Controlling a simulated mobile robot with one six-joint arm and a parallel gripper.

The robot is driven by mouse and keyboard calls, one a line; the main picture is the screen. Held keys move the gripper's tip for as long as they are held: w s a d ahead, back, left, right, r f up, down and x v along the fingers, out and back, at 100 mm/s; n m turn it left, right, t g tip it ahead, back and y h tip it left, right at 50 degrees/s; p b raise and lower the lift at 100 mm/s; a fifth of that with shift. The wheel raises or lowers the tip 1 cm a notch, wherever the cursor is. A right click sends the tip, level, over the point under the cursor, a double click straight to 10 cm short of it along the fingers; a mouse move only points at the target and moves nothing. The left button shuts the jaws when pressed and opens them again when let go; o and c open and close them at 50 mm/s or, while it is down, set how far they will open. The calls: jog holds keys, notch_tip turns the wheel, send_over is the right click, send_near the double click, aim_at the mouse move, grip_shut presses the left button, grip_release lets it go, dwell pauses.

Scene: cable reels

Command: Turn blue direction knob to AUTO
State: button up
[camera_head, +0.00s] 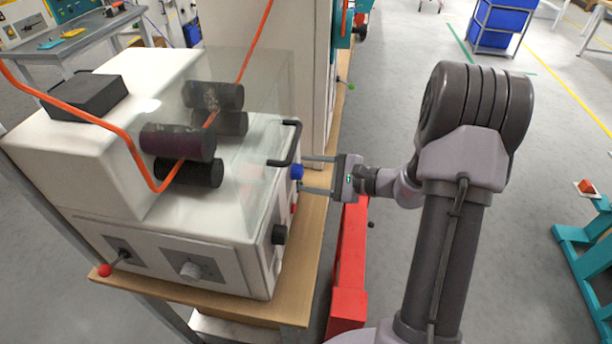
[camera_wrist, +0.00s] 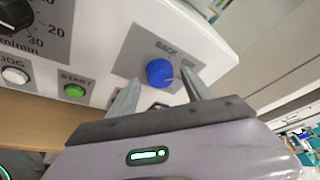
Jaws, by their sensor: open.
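The blue direction knob (camera_wrist: 160,72) sits on a grey label plate on the white panel in the wrist view. The word BACK and part of another word show above it; the knob's setting cannot be told. In the head view the blue knob (camera_head: 296,172) is on the right side of the white machine (camera_head: 110,190). My gripper (camera_head: 303,174) is open in front of the knob. In the wrist view my gripper's two fingers (camera_wrist: 160,92) stand on either side of the knob, slightly below it in the picture. I cannot tell whether they touch it.
On the panel are a green START button (camera_wrist: 75,91), a white button (camera_wrist: 15,75) and a black dial (camera_wrist: 14,14). A black handle (camera_head: 291,145) of the clear guard (camera_head: 255,100) is just above my gripper. An orange cable (camera_head: 110,126) runs between black rollers (camera_head: 178,142).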

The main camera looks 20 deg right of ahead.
jog(key=shift+w+a+f, duration=0.15)
jog(key=shift+w+a, duration=0.25)
jog(key=shift+w, duration=0.1)
jog(key=shift+c, duration=0.2)
grip_shut()
